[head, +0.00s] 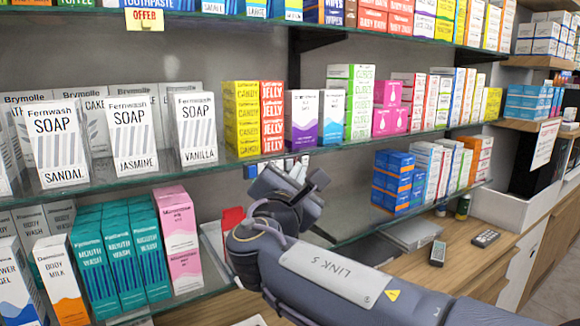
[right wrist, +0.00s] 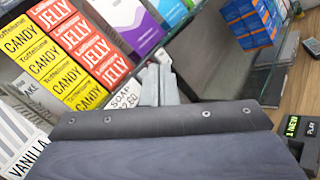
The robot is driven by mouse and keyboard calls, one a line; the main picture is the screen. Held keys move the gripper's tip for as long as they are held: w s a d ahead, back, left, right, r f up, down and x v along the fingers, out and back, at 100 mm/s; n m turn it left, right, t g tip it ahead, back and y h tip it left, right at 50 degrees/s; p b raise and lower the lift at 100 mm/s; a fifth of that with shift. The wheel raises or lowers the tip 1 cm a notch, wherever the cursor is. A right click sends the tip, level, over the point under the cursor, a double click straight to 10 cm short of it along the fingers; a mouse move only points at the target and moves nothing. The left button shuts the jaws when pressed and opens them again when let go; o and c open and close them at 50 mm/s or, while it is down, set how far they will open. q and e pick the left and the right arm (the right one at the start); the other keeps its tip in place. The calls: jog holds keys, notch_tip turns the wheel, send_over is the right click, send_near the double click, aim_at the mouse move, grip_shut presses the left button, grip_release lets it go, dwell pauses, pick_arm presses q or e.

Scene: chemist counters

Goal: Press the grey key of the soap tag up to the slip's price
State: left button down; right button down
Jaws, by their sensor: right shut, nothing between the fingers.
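White soap boxes labelled sandal (head: 57,140), jasmine (head: 130,132) and vanilla (head: 196,128) stand on the glass shelf in the head view. The soap tag (right wrist: 124,97) shows in the right wrist view at the shelf's front edge. It reads SOAP with a price that looks like 2.60, and the fingers partly cover it. I cannot make out its grey key. My right gripper (right wrist: 160,80) is shut and empty, its fingertips close beside the tag; contact cannot be told. It also shows in the head view (head: 289,170). No slip can be identified for certain. My left gripper is out of view.
Yellow candy boxes (head: 242,118) and red jelly boxes (head: 272,116) stand just behind the fingers. A wooden counter (head: 462,262) carries a small dark device (head: 486,238). A white notice (head: 545,145) hangs at right.

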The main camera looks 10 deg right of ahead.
jog(key=s, duration=0.1)
jog(key=s+d+b, duration=0.1)
jog(key=s, duration=0.2)
jog(key=shift+s+d, duration=0.35)
dwell(0.4)
